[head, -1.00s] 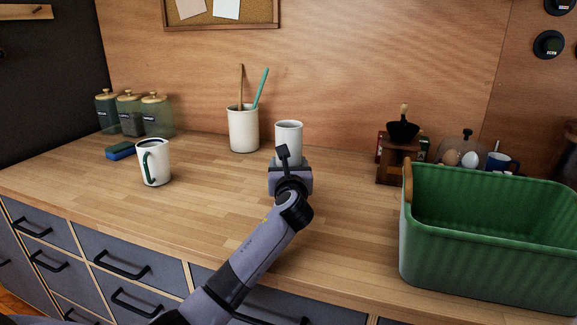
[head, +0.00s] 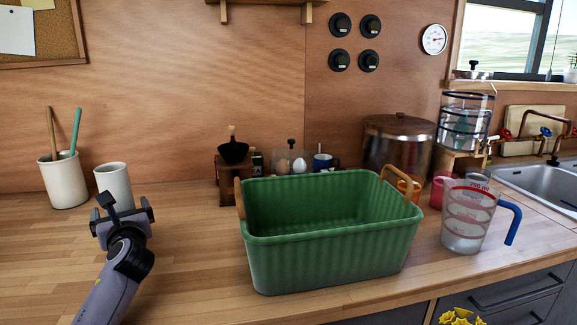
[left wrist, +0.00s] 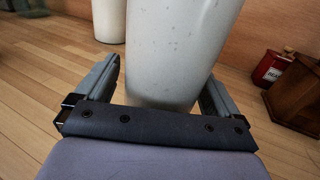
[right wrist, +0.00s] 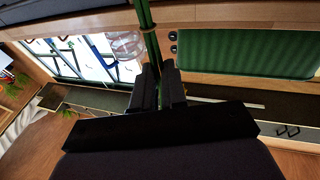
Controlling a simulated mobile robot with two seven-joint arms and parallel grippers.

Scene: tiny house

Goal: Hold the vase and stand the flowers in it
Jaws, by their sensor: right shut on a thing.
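The vase, a plain white tapered vessel (head: 114,180), stands upright on the wooden counter. My left gripper (head: 119,201) is in front of it. In the left wrist view the vase (left wrist: 180,50) stands between the spread fingers, with a gap visible at the left side. My right gripper (right wrist: 158,85) is shut on green flower stems (right wrist: 147,25) in the right wrist view. Yellow blossoms (head: 461,317) show at the bottom edge of the head view; the right gripper itself is out of that view.
A white utensil crock (head: 62,182) stands left of the vase. A green basket (head: 325,262) fills the middle counter. A grinder (head: 232,175) is behind it. A measuring jug (head: 468,215) and a sink (head: 540,185) are to the right.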

